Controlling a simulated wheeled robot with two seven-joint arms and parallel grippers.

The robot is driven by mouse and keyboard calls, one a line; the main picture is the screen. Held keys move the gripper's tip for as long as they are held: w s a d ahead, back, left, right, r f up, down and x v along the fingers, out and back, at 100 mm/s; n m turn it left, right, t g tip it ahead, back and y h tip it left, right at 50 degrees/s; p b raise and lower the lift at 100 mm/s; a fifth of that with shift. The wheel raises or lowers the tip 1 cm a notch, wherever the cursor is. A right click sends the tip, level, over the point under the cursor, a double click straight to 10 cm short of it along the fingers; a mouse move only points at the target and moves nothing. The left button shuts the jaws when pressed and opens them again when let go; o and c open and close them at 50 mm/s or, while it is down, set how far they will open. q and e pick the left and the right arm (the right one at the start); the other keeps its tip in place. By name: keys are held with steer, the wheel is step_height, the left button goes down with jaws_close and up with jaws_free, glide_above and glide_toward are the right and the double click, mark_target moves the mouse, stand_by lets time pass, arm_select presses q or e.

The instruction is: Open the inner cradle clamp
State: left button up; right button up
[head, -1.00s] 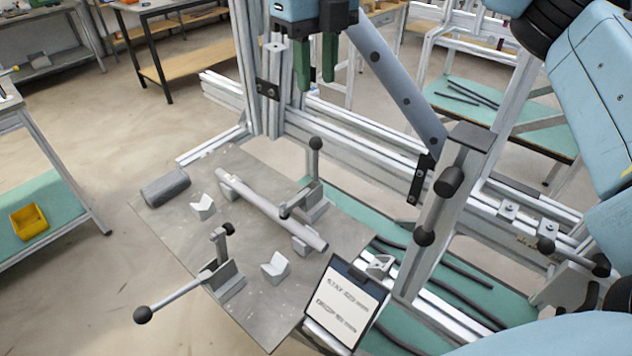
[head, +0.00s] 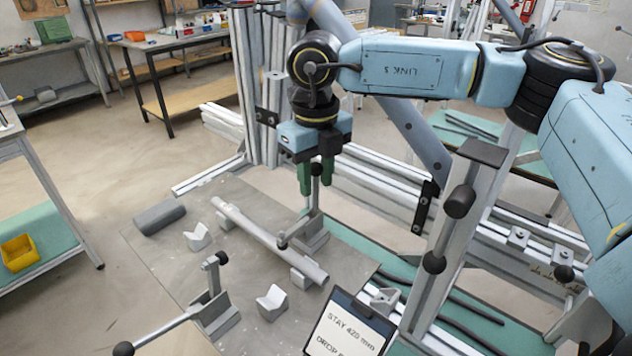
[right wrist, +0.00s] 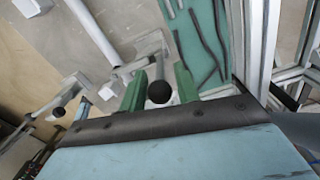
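A grey clamp (head: 312,238) stands on the metal plate (head: 180,262) with its handle upright and its arm reaching over a light grey tube (head: 262,236). The tube rests on supports. My right gripper (head: 316,180) is over this clamp, fingers pointing down. Its green fingers stand apart on either side of the handle's black ball (right wrist: 159,92), which shows between them in the right wrist view. I cannot tell whether they touch it. A second clamp (head: 215,305) stands nearer, its long handle lying out to the left; it holds no tube. My left gripper is out of view.
Two loose V-blocks (head: 197,237) (head: 271,301) and a dark grey cylinder (head: 160,219) are on the plate. A sign (head: 348,325) stands at the front edge. Aluminium rails and a diagonal brace (head: 400,120) rise behind and right of the clamp.

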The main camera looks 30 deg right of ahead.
steer(key=shift+f, duration=0.6)
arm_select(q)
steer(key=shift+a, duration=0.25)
